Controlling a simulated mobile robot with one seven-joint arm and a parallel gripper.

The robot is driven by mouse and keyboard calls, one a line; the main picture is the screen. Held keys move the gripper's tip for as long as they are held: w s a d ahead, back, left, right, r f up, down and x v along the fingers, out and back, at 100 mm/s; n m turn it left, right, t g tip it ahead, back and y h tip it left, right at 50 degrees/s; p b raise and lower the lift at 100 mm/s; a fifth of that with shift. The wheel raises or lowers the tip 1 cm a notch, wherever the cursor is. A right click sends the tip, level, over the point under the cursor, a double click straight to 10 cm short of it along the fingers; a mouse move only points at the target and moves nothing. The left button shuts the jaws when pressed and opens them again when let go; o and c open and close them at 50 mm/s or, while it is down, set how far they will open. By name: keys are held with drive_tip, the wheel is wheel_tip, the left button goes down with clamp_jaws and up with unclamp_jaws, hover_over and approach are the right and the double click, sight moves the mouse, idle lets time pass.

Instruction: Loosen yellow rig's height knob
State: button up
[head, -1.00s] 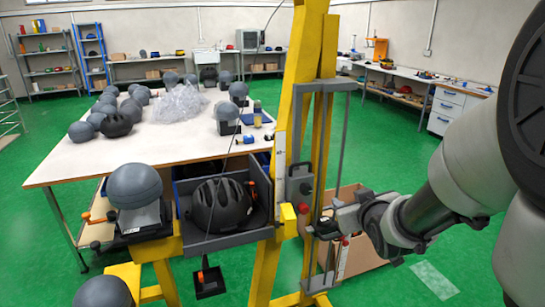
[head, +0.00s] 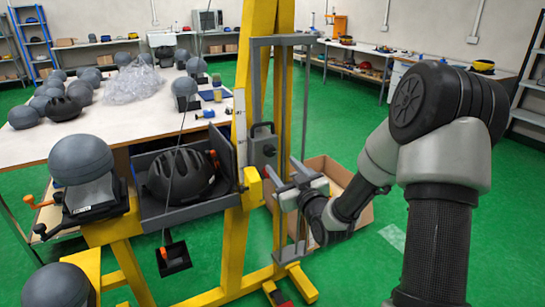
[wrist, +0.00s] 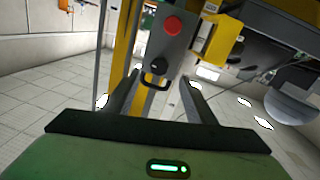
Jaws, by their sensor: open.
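The yellow rig (head: 237,235) stands upright in the middle of the head view. Its grey carriage box (head: 260,157) has a top handle, a small black knob (head: 269,150) and a red round button or knob below. Which one sets height is not marked. My gripper (head: 285,178) is open and empty, just right of and below the box. In the wrist view, its fingers (wrist: 158,98) spread with the knob beyond, apart from it.
A grey tray (head: 190,218) with a black helmet (head: 181,175) sits left of the carriage, beside a grey headform (head: 80,160). A yellow block (head: 252,188) juts out beside the box. A cardboard box (head: 335,172) stands on the floor behind my gripper. Green floor is open at right.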

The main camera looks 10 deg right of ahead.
sight(271, 153)
drive_tip(key=x, duration=0.8)
drive_tip(key=shift+w, duration=0.2)
drive_tip(key=c, duration=1)
